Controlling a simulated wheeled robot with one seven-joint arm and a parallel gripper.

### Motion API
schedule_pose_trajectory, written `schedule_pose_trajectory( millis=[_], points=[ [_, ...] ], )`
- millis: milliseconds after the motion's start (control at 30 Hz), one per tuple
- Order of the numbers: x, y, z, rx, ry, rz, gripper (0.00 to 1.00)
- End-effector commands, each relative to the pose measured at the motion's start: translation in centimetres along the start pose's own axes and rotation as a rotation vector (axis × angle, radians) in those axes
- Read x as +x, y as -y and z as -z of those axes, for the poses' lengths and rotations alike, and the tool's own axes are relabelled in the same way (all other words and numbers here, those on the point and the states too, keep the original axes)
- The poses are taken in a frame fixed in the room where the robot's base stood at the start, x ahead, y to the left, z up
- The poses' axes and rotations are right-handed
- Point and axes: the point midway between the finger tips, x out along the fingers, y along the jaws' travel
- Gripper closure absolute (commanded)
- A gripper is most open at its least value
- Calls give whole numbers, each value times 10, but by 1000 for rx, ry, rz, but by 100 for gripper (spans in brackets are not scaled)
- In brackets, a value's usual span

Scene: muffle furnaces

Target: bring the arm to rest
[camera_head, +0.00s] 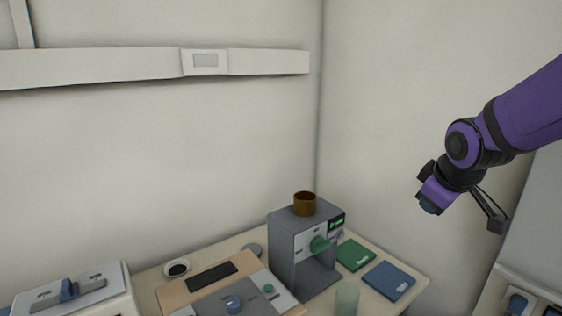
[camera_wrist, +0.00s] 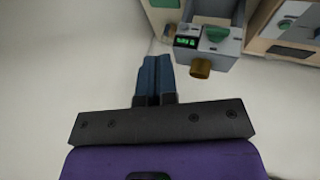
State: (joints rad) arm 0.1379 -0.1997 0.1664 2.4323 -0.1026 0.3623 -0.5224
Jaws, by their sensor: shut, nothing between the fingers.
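My gripper (camera_wrist: 156,80) shows in the wrist view with its two blue fingers together and nothing between them. In the head view, my purple and black arm reaches in from the right, and my gripper (camera_head: 428,207) hangs at its lower end. It is in the air near the right wall, above and to the right of the counter, touching nothing. The fingers are mostly hidden behind the gripper body in the head view.
A grey machine (camera_head: 290,245) with a brown cup (camera_head: 304,204) on top stands on the counter. A green book (camera_head: 355,254) and a blue book (camera_head: 389,281) lie to its right. A wooden-topped device (camera_head: 175,296) stands to its left. The air around my gripper is free.

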Motion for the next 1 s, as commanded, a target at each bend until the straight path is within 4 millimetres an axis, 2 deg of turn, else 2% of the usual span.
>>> schedule_pose_trajectory(
  millis=[33,200,500,700,1000],
  points=[
    [-17,2,-6,42,3,-6,100],
    [-64,14,-29,210,24,-2,100],
    [-133,45,-78,499,49,37,100],
    [-158,62,-102,623,60,69,100],
    [-164,67,-109,659,67,81,100]
  ],
)
